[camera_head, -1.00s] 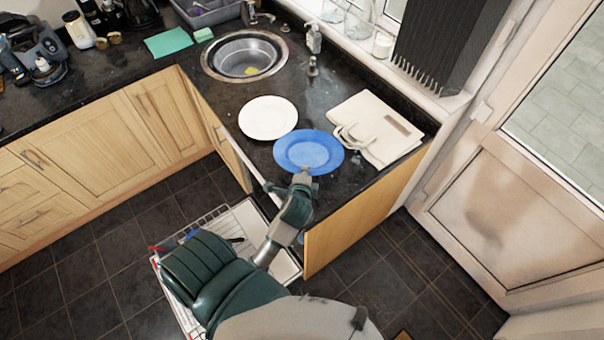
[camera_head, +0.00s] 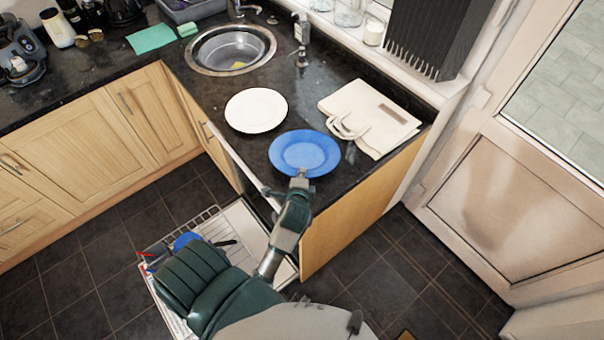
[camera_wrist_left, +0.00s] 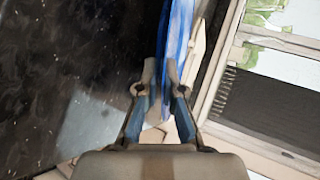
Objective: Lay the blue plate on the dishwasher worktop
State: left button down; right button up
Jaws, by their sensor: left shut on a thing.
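The blue plate (camera_head: 305,152) is over the dark worktop (camera_head: 245,162) above the dishwasher, near its front edge. In the head view I cannot tell whether it touches the surface. My left gripper (camera_head: 299,180) is shut on the plate's near rim. In the left wrist view the plate shows edge-on as a blue strip (camera_wrist_left: 180,50) between the fingers of the gripper (camera_wrist_left: 163,88). The open dishwasher (camera_head: 262,222) is below, with its rack pulled out, partly hidden by my arm. My right gripper is not in view.
A white plate (camera_head: 256,111) lies left of the blue plate. A cream bag (camera_head: 368,118) lies close on the right. The sink (camera_head: 232,48) is behind. Another blue item (camera_head: 187,240) is in the dishwasher rack (camera_head: 215,228).

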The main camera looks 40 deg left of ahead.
pick_arm(q)
jog(key=shift+r, duration=0.1)
jog(key=c, duration=0.9)
grip_release()
jog(key=shift+s, duration=0.1)
jog(key=shift+p+v, duration=0.4)
jog(key=shift+v, duration=0.75)
jog(key=shift+p+v, duration=0.4)
jog(key=shift+v, duration=1.95)
